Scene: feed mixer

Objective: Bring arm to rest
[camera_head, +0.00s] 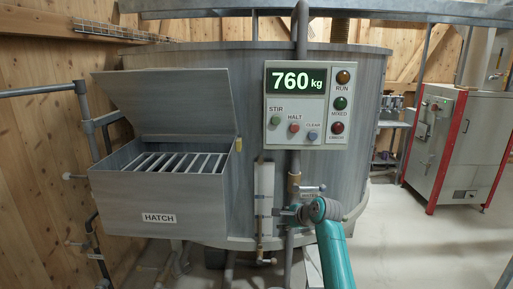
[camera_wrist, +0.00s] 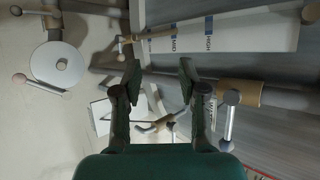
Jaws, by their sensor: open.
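My gripper (camera_wrist: 160,80) shows in the wrist view with its two dark fingers apart and nothing between them. In the head view my teal arm rises from the bottom edge, right of centre, and its grey joint lies in front of the lower mixer tank (camera_head: 345,90). The gripper itself is not clear in the head view. I cannot tell whether the fingers touch any of the pipes.
A control panel (camera_head: 285,138) reading 760 kg hangs on a vertical pipe. The hatch (camera_head: 120,205) stands at left with its lid (camera_head: 170,100) raised over a grate. A grey and red cabinet (camera_head: 445,145) is at right. The floor (camera_head: 420,240) at lower right is clear.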

